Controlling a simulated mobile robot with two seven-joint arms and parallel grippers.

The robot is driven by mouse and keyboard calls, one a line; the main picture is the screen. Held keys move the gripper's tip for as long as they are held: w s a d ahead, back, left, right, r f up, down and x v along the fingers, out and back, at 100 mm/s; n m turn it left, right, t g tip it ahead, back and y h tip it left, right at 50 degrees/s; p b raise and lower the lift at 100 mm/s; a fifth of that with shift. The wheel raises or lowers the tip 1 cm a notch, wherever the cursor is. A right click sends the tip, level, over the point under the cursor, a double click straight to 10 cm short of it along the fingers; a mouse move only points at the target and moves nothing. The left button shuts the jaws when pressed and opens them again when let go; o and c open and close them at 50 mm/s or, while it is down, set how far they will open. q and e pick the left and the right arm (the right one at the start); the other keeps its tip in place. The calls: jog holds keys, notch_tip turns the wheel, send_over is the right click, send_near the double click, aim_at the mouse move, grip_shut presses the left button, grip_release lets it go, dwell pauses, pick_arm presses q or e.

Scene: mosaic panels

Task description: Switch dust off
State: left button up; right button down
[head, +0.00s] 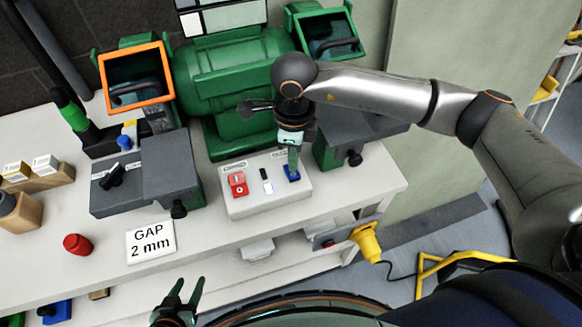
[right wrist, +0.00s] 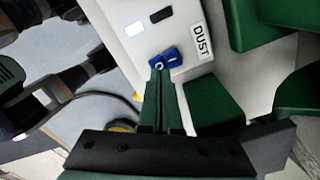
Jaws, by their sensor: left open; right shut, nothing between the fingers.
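The blue rocker switch (head: 291,173) sits at the right end of a white control box (head: 240,208) on the bench. In the right wrist view the blue switch (right wrist: 170,58) shows O and I marks, beside a label reading DUST (right wrist: 202,41). My right gripper (head: 293,168) is shut and empty, pointing down at the switch. Its fingertips (right wrist: 158,70) are at the O end and hide part of it; I cannot tell if they press it. My left gripper (head: 187,292) is open and empty, low in front of the bench.
A red switch (head: 238,184) sits at the box's left. Between the switches are a dark window and a bright pale one (right wrist: 136,29). A green grinder (head: 235,85) stands behind. A GAP 2 mm card (head: 150,242) and red knob (head: 77,244) lie at front left.

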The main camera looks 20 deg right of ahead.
aim_at(293, 174)
jog(key=shift+f+b, duration=1.3)
jog(key=shift+f, duration=0.05)
dwell(0.6)
jog(key=shift+r, duration=0.1)
jog(key=shift+r+p, duration=1.95)
jog(key=shift+r, duration=1.5)
